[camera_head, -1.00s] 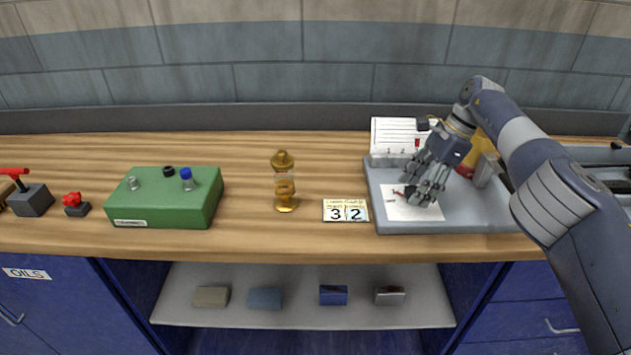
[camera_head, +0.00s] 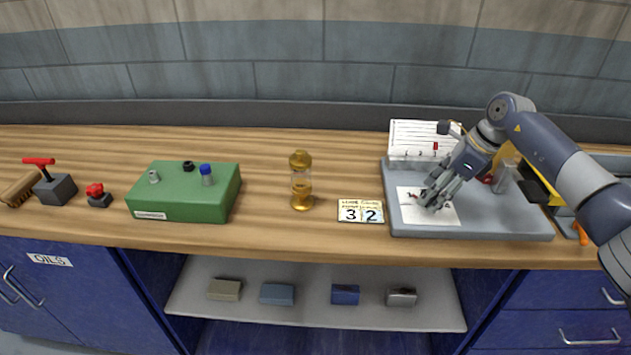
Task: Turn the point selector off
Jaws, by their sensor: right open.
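My right gripper (camera_head: 434,200) is open, with its fingers pointing down at a white card (camera_head: 448,215) on a grey tray (camera_head: 485,228). The fingers hide part of the card; small dark and red marks or parts show at its left, and I cannot tell whether the fingers touch anything. I cannot tell for sure which thing is the point selector. A green box (camera_head: 180,208) at the left carries a silver knob (camera_head: 154,177), a black knob (camera_head: 188,166) and a blue-topped post (camera_head: 207,175). My left gripper is not in view.
A brass lamp-like object (camera_head: 301,190) and number cards (camera_head: 361,212) stand between box and tray. A white lined board (camera_head: 420,135) stands behind the tray. At far left are a red-handled grey block (camera_head: 55,190) and a red knob (camera_head: 97,194). Bare wood lies between.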

